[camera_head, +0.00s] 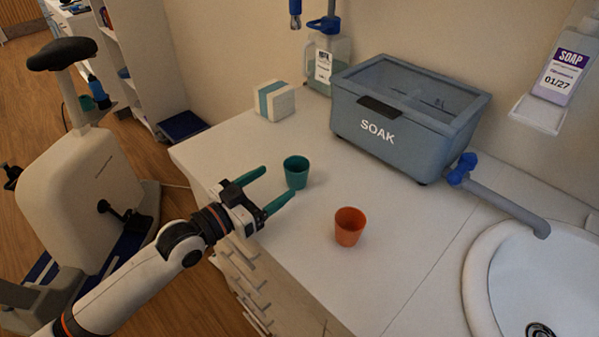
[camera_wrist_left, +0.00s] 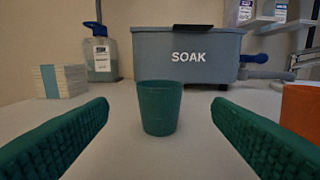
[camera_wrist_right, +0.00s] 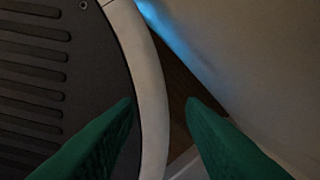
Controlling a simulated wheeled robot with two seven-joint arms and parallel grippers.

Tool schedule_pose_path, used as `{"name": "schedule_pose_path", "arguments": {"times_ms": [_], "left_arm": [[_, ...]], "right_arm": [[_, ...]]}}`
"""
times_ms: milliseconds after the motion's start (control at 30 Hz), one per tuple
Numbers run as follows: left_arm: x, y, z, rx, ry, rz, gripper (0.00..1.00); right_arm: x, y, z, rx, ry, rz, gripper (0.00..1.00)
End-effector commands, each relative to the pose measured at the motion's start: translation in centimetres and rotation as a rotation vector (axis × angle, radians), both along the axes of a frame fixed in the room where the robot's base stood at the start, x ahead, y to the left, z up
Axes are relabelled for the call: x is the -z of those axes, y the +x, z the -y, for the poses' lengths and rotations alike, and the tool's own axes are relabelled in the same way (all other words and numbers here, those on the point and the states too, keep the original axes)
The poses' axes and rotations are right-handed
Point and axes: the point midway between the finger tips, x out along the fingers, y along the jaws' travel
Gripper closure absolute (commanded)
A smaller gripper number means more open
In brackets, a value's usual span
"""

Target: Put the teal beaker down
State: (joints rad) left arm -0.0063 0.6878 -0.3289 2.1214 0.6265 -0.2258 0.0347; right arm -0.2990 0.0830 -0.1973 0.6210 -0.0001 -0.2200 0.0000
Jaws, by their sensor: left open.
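The teal beaker (camera_head: 296,172) stands upright on the white counter near its left end. In the left wrist view the beaker (camera_wrist_left: 160,108) is centred ahead, between and beyond the two fingertips, with clear gaps on both sides. My left gripper (camera_head: 279,187) is open and empty, its green fingers pointing at the beaker from the left. Its fingers (camera_wrist_left: 160,108) also frame the left wrist view. My right gripper (camera_wrist_right: 160,103) shows only in its own wrist view, fingers apart with nothing between them, away from the counter top.
An orange cup (camera_head: 349,227) stands on the counter right of the beaker. A grey SOAK tank (camera_head: 405,125) with a blue-handled tap is behind. A white box with a teal band (camera_head: 274,101) and a jug (camera_head: 327,62) stand at the back. A sink (camera_head: 535,285) is at right.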

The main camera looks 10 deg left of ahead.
Motion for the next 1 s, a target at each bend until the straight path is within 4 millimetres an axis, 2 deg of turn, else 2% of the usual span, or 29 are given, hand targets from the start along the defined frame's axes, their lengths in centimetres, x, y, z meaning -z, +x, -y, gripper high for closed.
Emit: {"name": "schedule_pose_path", "arguments": {"times_ms": [133,267,600,867,900,1000], "left_arm": [[-0.1,1.7,1.1,0.0,-0.002,0.001,0.26],[0.0,2.3,1.5,0.0,0.0,0.0,0.26],[0.2,6.1,3.8,-0.001,-0.001,0.0,0.26],[0.3,6.4,4.1,0.0,0.001,-0.001,0.26],[0.3,6.4,4.1,0.0,0.001,-0.001,0.28],[0.3,6.4,4.1,0.0,0.001,0.0,0.44]], "right_arm": [[-0.1,-0.5,-1.4,-0.001,0.017,-0.007,0.64],[-0.2,-0.4,-1.1,-0.002,0.014,-0.006,0.64],[-0.5,-0.3,-0.3,-0.002,0.004,-0.004,0.64],[-0.5,-0.1,0.0,-0.001,0.001,-0.001,0.64],[-0.5,-0.1,0.0,-0.001,0.001,-0.001,0.64],[-0.5,-0.1,0.0,-0.001,0.001,-0.001,0.64]]}}
